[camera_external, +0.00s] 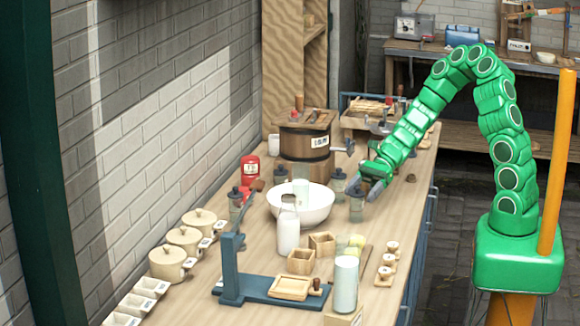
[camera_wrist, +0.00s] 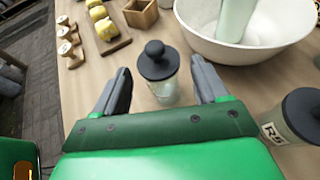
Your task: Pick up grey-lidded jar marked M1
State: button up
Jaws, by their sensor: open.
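A clear jar with a dark grey knobbed lid (camera_wrist: 158,62) stands upright on the bench between my open gripper's (camera_wrist: 160,75) two fingers in the wrist view. I see no gap closed on it, and no marking is readable on its visible side. In the external view the jar (camera_external: 357,207) stands right of the white bowl, just below my gripper (camera_external: 367,187). A second grey-lidded jar (camera_wrist: 302,117), its label reading like R5, is at the right of the wrist view. Similar jars stand behind the bowl (camera_external: 339,181) and at the left (camera_external: 235,204).
A white bowl (camera_wrist: 251,47) holding a pale cylinder is close to the jar. Small wooden boxes (camera_external: 301,262), a tray with yellow pieces (camera_wrist: 117,46) and stamp-like knobs (camera_wrist: 68,48) are nearby. A milk-white bottle (camera_external: 288,235) and a wooden churn (camera_external: 304,143) also stand on the bench.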

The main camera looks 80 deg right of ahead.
aim_at(357, 205)
notch_tip(357, 205, down, 2)
jog(key=shift+f, duration=0.15)
jog(key=shift+w+a+f, duration=0.1)
jog(key=shift+a+f, duration=0.1)
jog(key=shift+f, duration=0.1)
jog(key=shift+x, duration=1.25)
jog(key=c, duration=1.1)
jog(key=shift+c, duration=0.2)
jog(key=shift+r, duration=5)
